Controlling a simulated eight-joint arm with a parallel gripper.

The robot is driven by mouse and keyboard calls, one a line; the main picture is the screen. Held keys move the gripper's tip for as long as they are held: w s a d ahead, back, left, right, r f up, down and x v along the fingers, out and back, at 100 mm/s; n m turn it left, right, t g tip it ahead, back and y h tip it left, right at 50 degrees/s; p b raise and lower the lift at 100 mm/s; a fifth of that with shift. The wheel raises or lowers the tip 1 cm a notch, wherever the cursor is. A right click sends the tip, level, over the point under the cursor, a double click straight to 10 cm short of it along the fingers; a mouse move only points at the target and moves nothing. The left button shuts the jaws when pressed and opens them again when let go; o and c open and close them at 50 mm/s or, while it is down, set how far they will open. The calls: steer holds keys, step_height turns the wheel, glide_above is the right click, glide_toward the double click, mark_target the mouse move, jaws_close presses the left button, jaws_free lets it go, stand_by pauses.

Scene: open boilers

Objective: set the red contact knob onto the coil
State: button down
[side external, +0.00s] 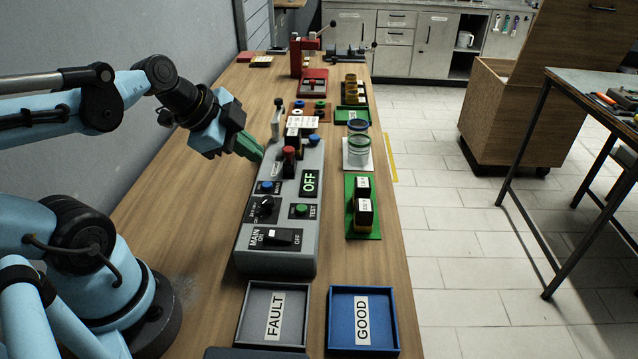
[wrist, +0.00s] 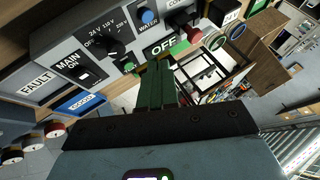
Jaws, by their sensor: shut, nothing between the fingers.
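A red knob (side external: 289,153) stands on a dark post at the far part of the grey control box (side external: 305,240). It also shows in the wrist view (wrist: 190,32), up and right of my fingertips. My gripper (side external: 260,155) has green fingers shut together with nothing between them. It is just left of the red knob and appears apart from it. In the wrist view the fingertips (wrist: 156,64) point at the box front, near the OFF display. Dark blocks with white labels (side external: 362,205) sit on a green tray; I cannot tell which part is the coil.
The box carries a MAIN switch (side external: 276,237), a dial (side external: 265,206) and blue and green buttons. FAULT (side external: 243,315) and GOOD (side external: 391,320) trays stand at the near end. Glass jars (side external: 358,150) stand right of the box. A red press (side external: 296,55) is at the far end.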

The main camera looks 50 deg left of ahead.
mark_target(285, 147)
steer(key=shift+x, duration=2.95)
steer(key=shift+w+a+r, duration=0.1)
steer(key=shift+w+a, duration=0.45)
steer(key=shift+w, duration=0.25)
steer(key=shift+w+a, duration=0.55)
steer(key=shift+w, duration=0.3)
steer(key=shift+w+a, duration=1.15)
steer(key=shift+a, duration=0.05)
